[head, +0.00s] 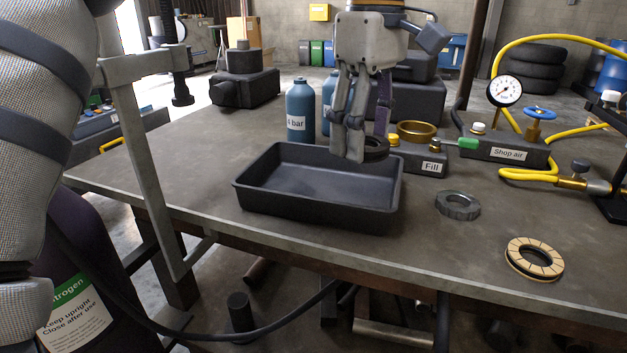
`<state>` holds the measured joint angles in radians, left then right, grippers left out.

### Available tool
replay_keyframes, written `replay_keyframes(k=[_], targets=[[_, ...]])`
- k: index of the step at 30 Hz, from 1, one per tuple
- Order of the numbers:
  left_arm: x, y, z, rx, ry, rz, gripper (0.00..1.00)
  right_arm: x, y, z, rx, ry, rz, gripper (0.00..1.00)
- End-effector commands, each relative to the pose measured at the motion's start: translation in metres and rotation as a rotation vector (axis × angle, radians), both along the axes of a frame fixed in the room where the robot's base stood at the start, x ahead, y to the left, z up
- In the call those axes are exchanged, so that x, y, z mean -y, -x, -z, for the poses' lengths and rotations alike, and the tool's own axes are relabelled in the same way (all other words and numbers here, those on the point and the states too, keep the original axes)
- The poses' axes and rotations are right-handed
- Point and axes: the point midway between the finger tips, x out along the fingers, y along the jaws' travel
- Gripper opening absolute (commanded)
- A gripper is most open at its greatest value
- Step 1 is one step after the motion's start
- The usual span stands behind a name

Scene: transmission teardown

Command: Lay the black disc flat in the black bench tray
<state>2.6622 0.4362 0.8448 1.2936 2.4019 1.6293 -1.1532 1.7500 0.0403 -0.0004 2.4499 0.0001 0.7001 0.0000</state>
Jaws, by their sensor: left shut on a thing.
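The black bench tray (300,213) stands on the bench, empty inside as far as I see. My left gripper (362,150) reaches down from the top of the head view, over the tray's back right part. It is shut on the black disc (377,147), which shows as a dark ring edge beside the fingertips. The fingers hide part of the disc, and its exact tilt is hard to tell. The disc appears above the tray's back right corner, apart from the tray floor. My right gripper is not in view.
Blue bottles (300,110) stand behind the tray. The Fill block with a brass bowl (416,132) is close at its right. A grey ring nut (457,205) and a tan segmented disc (534,259) lie on the bench to the right. A metal clamp frame (150,180) is at the left.

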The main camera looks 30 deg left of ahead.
Motion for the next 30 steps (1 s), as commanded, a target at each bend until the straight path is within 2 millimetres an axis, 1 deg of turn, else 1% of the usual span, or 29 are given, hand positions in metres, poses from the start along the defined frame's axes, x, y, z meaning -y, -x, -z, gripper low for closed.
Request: replay_keyframes(k=[1,3,6,14,16,19,29,30], targets=[[-0.015,-0.004,0.006,0.0,0.001,-0.005,0.17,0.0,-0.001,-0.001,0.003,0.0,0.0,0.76],[-0.036,-0.011,0.016,0.001,0.001,-0.004,0.17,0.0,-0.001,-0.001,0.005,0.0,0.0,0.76],[-0.053,-0.016,0.041,0.0,0.001,-0.001,0.17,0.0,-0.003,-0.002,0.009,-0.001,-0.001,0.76],[-0.08,-0.025,0.076,0.0,0.0,-0.001,0.17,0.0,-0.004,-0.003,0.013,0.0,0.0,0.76],[-0.078,-0.024,0.09,0.001,-0.002,0.002,0.17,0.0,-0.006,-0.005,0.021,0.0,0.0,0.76],[-0.078,-0.024,0.101,0.004,0.0,0.002,0.17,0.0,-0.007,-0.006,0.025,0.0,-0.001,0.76],[-0.077,-0.025,0.106,0.002,0.0,0.001,0.17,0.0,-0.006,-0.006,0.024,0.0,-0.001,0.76],[-0.077,-0.025,0.106,0.001,-0.001,0.0,0.6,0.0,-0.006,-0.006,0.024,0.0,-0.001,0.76]])
